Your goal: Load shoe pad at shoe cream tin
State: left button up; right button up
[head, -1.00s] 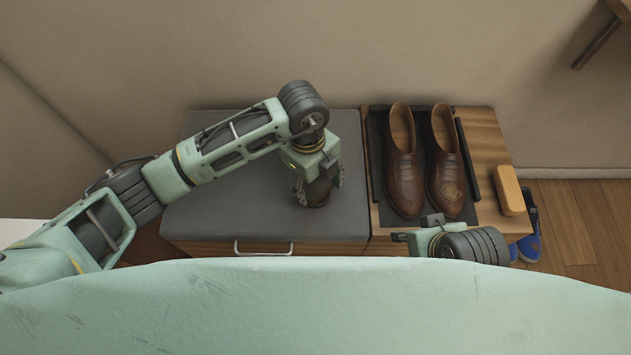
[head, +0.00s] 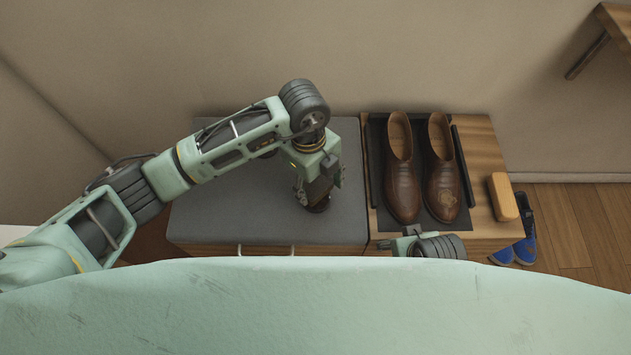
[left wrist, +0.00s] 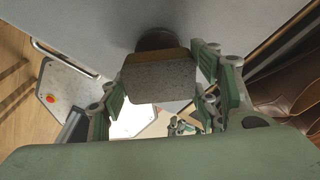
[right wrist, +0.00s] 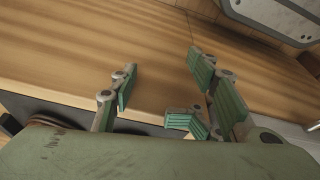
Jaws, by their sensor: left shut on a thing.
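My left gripper (head: 319,184) is shut on the shoe pad, a brown block with a speckled grey face (left wrist: 160,82). It holds the pad above the grey cushioned bench top. The shoe cream tin (head: 318,207), dark and round, is at the pad's lower end; it also shows behind the pad in the left wrist view (left wrist: 158,38). I cannot tell whether pad and tin touch. My right gripper (head: 402,243) is low near the bench's front edge. In the right wrist view its fingers (right wrist: 160,78) are apart with nothing between them.
Two brown leather shoes (head: 403,185) (head: 441,180) stand on a dark mat (head: 378,165) on the wooden bench top. An orange-brown block (head: 503,197) lies at the right edge. Blue shoes (head: 524,248) are on the floor. The cushion (head: 225,215) left of the tin is clear.

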aim_at(317, 185)
pick_arm(q)
jog(key=shift+r+p, duration=0.65)
jog(key=shift+r, duration=0.2)
jog(key=shift+r+p, duration=0.75)
jog(key=shift+r, duration=0.05)
pick_arm(e)
notch_tip(317, 185, down, 10)
jog(key=s, duration=0.2)
jog(key=shift+s+g, duration=0.3)
